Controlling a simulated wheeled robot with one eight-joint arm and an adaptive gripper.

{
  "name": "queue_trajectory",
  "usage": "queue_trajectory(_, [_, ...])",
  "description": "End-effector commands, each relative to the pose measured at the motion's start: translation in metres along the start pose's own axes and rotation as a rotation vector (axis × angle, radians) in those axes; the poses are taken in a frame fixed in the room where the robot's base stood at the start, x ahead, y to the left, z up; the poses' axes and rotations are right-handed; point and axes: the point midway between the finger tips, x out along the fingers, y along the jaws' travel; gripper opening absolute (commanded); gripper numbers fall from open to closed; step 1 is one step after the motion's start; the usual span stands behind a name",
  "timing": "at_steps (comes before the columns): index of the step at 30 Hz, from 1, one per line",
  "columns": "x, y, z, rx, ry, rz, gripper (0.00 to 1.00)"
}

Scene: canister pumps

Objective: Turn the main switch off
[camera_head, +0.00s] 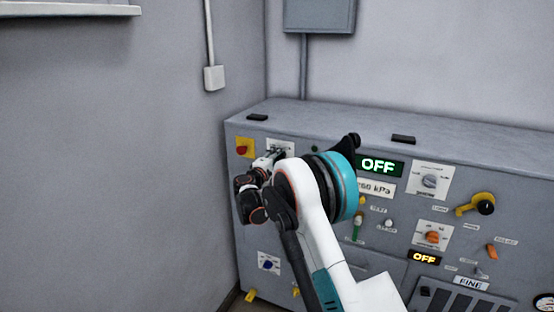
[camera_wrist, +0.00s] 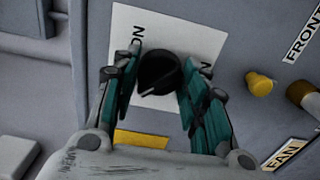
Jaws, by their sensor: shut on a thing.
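A black round knob (camera_wrist: 158,73) sits on a white plate (camera_wrist: 127,20) in the wrist view. My gripper (camera_wrist: 158,85) has one finger on each side of the knob and is shut on it. The plate's lettering is partly hidden by the fingers; only ends such as "ON" show, so I cannot read whether it names the main switch. In the head view my gripper (camera_head: 272,158) is at the white plate (camera_head: 287,143) on the upper left of the grey panel (camera_head: 330,280), and the knob is hidden there. A red knob on a yellow plate (camera_head: 245,147) is just left of it.
A green "OFF" display (camera_head: 379,166) and an amber "OFF" display (camera_head: 424,258) show on the panel. A yellow lever (camera_head: 470,207) and other knobs fill the right side. In the wrist view a yellow button (camera_wrist: 260,84) is right of my fingers. A wall stands close at left.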

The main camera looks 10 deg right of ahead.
Motion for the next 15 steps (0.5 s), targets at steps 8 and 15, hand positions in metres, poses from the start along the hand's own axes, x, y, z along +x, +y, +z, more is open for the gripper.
queue_trajectory(8, [-0.0001, 0.0002, -0.0006, -0.005, 0.001, 0.0, 0.17])
queue_trajectory(15, [-0.0001, 0.0001, -0.0005, -0.004, 0.001, 0.0, 0.61])
